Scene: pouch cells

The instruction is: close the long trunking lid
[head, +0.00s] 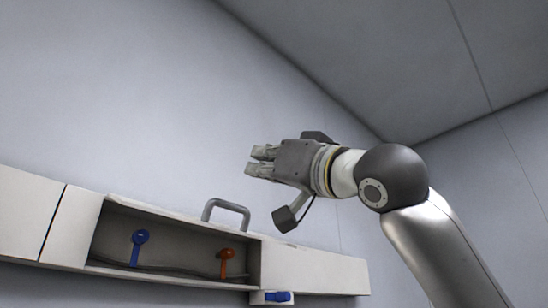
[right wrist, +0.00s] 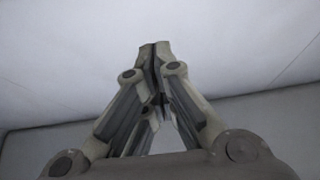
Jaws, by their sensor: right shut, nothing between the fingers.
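A long white trunking (head: 310,268) runs along the wall at the lower left in the head view. Its middle section is open and shows a dark inside (head: 185,245). A grey handle (head: 228,208) stands up at the top edge of this opening; the lid it may belong to is not clearly visible. My right gripper (head: 254,162) is above and a little right of the handle, apart from it, with its fingers pointing left. In the right wrist view its fingertips (right wrist: 154,50) meet with nothing between them. My left gripper is not in view.
Inside the opening are a blue-headed part (head: 139,238) and an orange-headed part (head: 226,256), with cables along the bottom. A blue latch-like part (head: 278,297) sits below the trunking at the right. The wall above is bare, with free room around the gripper.

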